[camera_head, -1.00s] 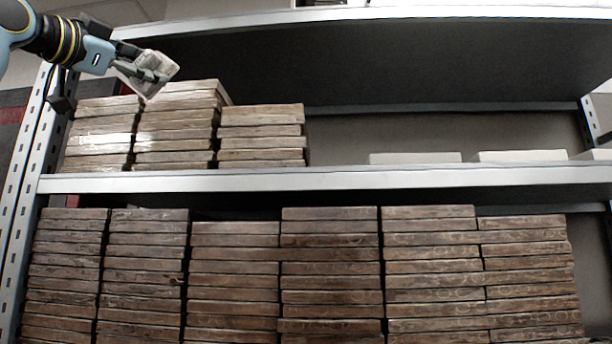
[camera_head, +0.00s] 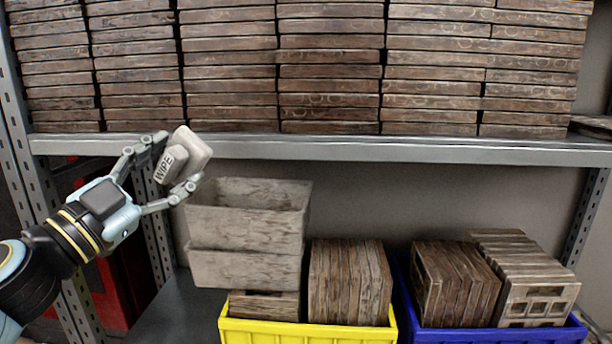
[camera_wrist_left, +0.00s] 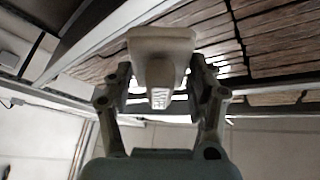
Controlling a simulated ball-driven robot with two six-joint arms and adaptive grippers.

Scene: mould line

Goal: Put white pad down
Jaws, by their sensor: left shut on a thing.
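The white pad (camera_head: 195,147) is a pale block with a handle-like part marked "WIPE". My left gripper (camera_head: 174,168) is shut on it, with one finger on each side of the marked part. The pad is tilted and held up in front of the shelf edge, above and left of the wooden boxes. In the left wrist view the pad (camera_wrist_left: 160,45) shows between the two fingers of my left gripper (camera_wrist_left: 160,88). My right gripper is not in view.
A metal shelf (camera_head: 400,150) carries several stacks of brown boards. Below are stacked open wooden boxes (camera_head: 245,268), a yellow crate (camera_head: 300,333) and a blue crate (camera_head: 500,336) holding wooden pieces. Bare grey surface (camera_head: 180,310) shows left of the yellow crate.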

